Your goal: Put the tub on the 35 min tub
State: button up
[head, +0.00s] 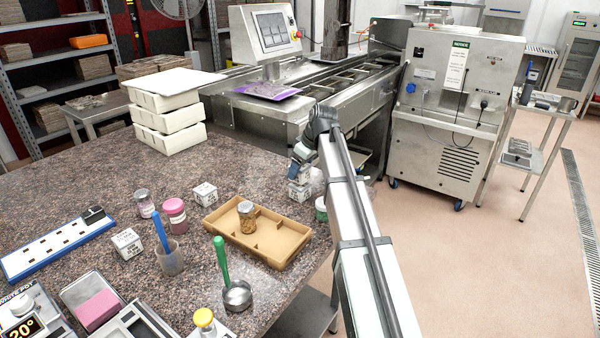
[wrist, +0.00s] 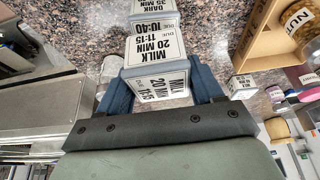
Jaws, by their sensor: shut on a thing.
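My gripper (wrist: 155,90) is shut on a white tub (wrist: 154,72) marked MILK 20 MIN, due 11:15, with a blue finger on each side. Another tub (wrist: 154,17), marked DARK 35 MIN, due 10:40, shows just beyond it at the top of the wrist view, partly cut off. In the head view, my gripper (head: 302,158) is over the counter's right edge, above a small white tub (head: 299,191). My arm and fingers hide part of the tubs there. I cannot tell whether the held tub touches the 35 min tub.
A cardboard tray (head: 228,243) with a nut jar (head: 246,215) stands left of the tubs. Other labelled tubs (head: 205,194) (head: 127,243) stand farther left. The steel machine (head: 350,100) is behind.

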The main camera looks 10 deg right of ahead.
jog(key=shift+f, duration=0.8)
jog(key=shift+f, duration=0.15)
jog(key=o, duration=1.1)
jog(key=v, duration=1.2)
